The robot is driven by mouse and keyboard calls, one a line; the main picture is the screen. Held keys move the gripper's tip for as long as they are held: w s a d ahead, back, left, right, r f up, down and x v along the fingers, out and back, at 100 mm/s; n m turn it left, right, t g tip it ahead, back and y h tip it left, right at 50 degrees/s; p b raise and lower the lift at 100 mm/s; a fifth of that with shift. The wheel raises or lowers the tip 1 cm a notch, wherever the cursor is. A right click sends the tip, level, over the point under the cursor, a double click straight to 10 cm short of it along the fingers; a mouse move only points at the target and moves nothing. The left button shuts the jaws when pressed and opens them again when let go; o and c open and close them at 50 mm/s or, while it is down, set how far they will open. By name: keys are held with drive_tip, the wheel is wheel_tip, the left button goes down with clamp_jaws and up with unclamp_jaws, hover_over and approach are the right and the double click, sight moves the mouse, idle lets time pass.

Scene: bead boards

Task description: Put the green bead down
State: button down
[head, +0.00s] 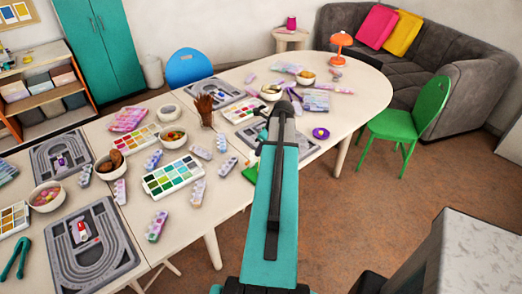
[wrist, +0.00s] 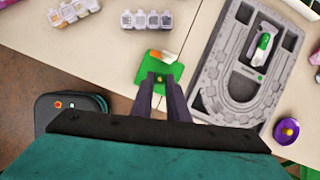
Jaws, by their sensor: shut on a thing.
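In the wrist view, my gripper (wrist: 160,80) points down over a small green square mat (wrist: 171,77) near the table edge, its fingers close together. The green bead is hard to pick out between the fingertips against the green mat. A white and orange piece shows at the mat's far side. A grey bead board (wrist: 206,81) lies to the right, with a white and green piece in its middle recess. In the head view, my arm hides the gripper's tips and part of a grey board (head: 307,149); the green mat (head: 250,173) shows just left of the arm.
A purple dish (wrist: 287,131) with a yellow middle sits right of the board. Several clear bead boxes (wrist: 147,20) stand beyond the mat. In the head view, palettes, bowls and a cup of brushes (head: 205,107) crowd the table; a green chair (head: 405,124) stands at right.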

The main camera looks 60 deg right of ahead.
drive_tip(key=w+a+r+n+g+y+b, duration=0.2)
drive_tip(key=w+a+n+y+b, duration=0.2)
drive_tip(key=w+a+n, duration=1.35)
drive_tip(key=w+a+r+n+g+b, duration=0.1)
drive_tip(key=w+a+n, duration=0.2)
drive_tip(key=a, duration=1)
drive_tip(key=w+a+r+n+g+b, duration=0.1)
drive_tip(key=w+a+n+g, duration=0.1)
drive_tip(key=a, duration=1.2)
drive_tip(key=w+a+r+n+g+b, duration=0.1)
drive_tip(key=w+a+n, duration=0.3)
drive_tip(key=a, duration=1)
drive_tip(key=shift+w+r+g, duration=0.15)
drive_tip(key=shift+r+g, duration=0.4)
drive_tip(key=shift+g, duration=0.15)
